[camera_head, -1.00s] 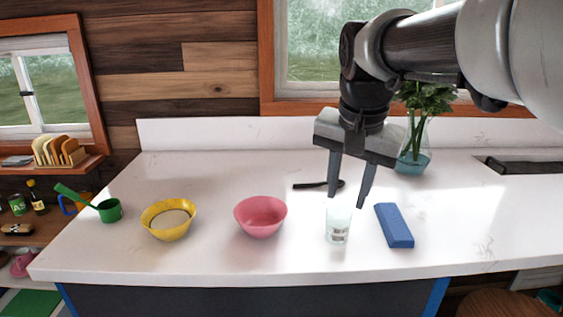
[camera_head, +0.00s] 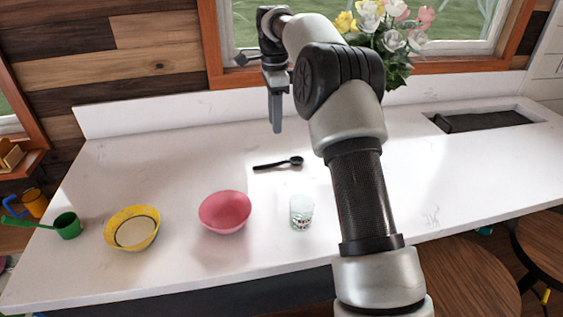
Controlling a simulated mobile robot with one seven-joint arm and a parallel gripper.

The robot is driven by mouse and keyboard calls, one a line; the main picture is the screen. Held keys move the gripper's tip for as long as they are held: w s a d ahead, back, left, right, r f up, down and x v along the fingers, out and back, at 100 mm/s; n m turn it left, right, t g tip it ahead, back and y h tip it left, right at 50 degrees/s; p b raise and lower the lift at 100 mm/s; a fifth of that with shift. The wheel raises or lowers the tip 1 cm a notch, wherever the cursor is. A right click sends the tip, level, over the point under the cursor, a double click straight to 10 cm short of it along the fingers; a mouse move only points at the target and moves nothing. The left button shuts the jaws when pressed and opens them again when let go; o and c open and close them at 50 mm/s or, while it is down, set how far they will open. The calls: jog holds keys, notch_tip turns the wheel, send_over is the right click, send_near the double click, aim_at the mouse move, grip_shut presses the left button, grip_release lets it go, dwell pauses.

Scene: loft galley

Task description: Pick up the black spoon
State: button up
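The black spoon (camera_head: 279,163) lies flat on the white counter, behind the pink bowl and the glass. Its bowl end points right and its handle points left. My gripper (camera_head: 277,128) hangs above and behind the spoon, apart from it, with its fingers pointing down. I see the fingers nearly edge-on, so the gap between them does not show. Nothing visible hangs from the fingertips.
A pink bowl (camera_head: 225,212), a yellow bowl (camera_head: 133,229) and a glass (camera_head: 301,212) stand in front of the spoon. Flowers (camera_head: 385,30) stand behind my arm. A sink (camera_head: 485,120) is at right. The counter around the spoon is clear.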

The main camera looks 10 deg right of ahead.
send_over(275, 163)
notch_tip(275, 163, down, 8)
jog(key=shift+d+f, duration=0.1)
jog(key=shift+d, duration=0.05)
jog(key=shift+a+f, duration=0.15)
jog(key=shift+f, duration=1.3)
jog(key=shift+a+f, duration=0.1)
jog(key=shift+f, duration=1.3)
grip_shut()
